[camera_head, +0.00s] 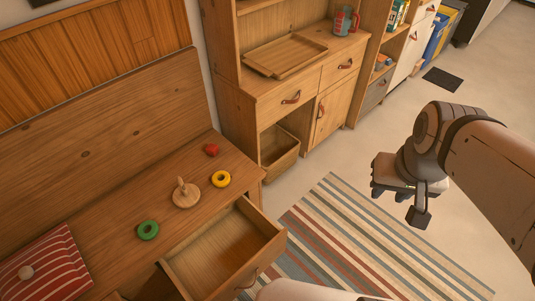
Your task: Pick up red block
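The red block (211,150) is small and lies on the wooden bench top, near its back right end. It looks rounded at this size. My gripper (390,193) hangs over the floor and striped rug on the right, well apart from the block. Its fingertips are small and dark, and I cannot tell whether they are open or shut. I see nothing clearly held in it.
Near the block are a yellow ring (221,179), a wooden peg stand (186,194) and a green ring (148,230). An open empty drawer (222,252) juts out in front. A red striped cushion (45,270) lies left. A wooden cabinet (262,103) stands behind.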

